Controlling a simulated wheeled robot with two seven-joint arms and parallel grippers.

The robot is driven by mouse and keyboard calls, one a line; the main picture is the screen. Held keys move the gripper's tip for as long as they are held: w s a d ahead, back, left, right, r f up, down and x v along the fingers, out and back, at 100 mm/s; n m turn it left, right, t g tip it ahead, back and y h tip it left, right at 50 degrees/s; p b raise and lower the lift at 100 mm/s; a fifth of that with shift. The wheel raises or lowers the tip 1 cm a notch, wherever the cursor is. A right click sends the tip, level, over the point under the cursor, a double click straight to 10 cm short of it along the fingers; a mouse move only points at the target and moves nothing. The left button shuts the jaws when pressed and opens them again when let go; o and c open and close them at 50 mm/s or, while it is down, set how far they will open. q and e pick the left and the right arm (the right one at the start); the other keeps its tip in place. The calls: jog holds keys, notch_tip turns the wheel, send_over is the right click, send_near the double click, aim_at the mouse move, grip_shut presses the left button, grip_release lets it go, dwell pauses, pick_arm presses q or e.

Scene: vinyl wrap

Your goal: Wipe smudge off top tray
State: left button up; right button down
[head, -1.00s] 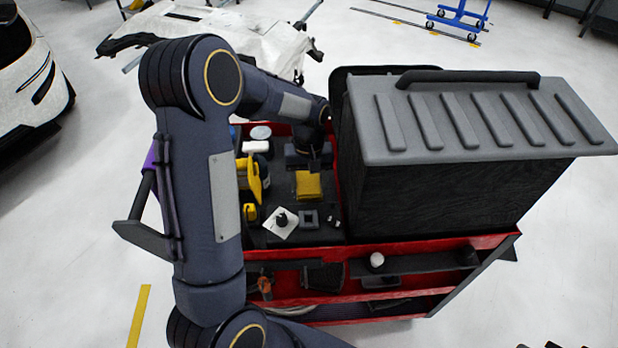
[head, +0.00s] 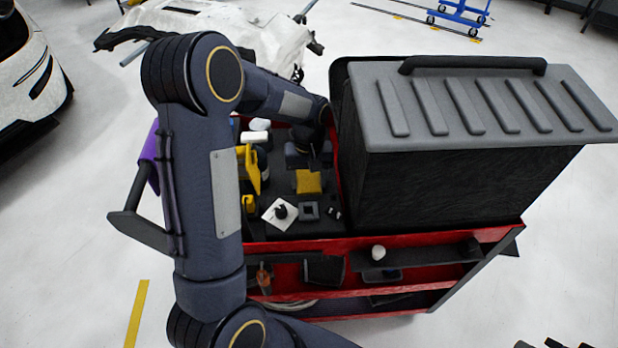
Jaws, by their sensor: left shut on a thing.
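The top tray (head: 279,181) of the red cart has a dark floor and a red rim. My left gripper (head: 311,167) reaches down over the tray from the far side. It is shut on a folded yellow cloth (head: 309,182), which is at or just above the tray floor; I cannot tell if it touches. The fingertips are small and dark here. I cannot make out a smudge; my arm and the cloth cover part of the tray. My right gripper is not in view.
A yellow tool (head: 252,168), white-capped bottles (head: 256,137), a white card with a dark knob (head: 280,214) and a grey square piece (head: 309,211) crowd the tray. A tall black case with a grey lid (head: 480,105) stands right. A lower shelf (head: 430,258) holds small items.

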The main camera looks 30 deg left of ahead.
pick_arm(q)
jog(key=shift+f+b, duration=0.7)
jog(key=shift+f, duration=0.3)
